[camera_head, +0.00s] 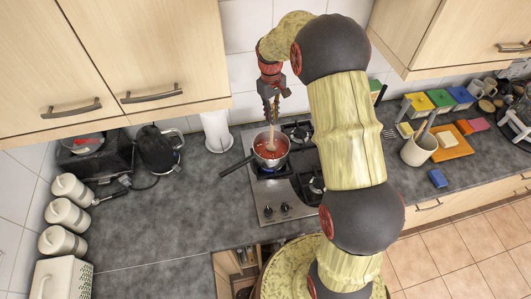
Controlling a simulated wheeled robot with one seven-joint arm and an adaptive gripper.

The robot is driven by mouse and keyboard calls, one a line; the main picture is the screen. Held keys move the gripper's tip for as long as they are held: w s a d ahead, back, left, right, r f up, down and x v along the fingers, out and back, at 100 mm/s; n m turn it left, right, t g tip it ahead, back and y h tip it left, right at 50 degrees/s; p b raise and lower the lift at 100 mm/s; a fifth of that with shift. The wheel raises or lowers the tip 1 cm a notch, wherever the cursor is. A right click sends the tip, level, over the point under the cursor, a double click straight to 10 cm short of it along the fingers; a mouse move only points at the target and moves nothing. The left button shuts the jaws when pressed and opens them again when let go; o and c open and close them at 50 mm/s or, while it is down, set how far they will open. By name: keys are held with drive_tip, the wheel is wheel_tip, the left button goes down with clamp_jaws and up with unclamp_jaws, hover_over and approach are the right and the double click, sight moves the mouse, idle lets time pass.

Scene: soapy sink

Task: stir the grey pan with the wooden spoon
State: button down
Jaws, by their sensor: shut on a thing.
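My gripper (270,118) is above the pan, pointing down, shut on the wooden spoon (271,136). The spoon hangs nearly upright from the fingers, and its lower end reaches into the red contents. The tip of the spoon is too small to make out. My arm rises to the right of the pan and covers part of the stove and counter.
The stove (284,197) has other burners and front knobs. A paper roll (215,130) and a black kettle (157,150) stand to the left. White canisters (68,215) line the far left. A crock (418,150) and sponges are at right. Cabinets hang above.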

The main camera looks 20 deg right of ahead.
sight(273, 105)
drive_tip(key=shift+r+p, duration=2)
drive_tip(key=shift+r, duration=2.15)
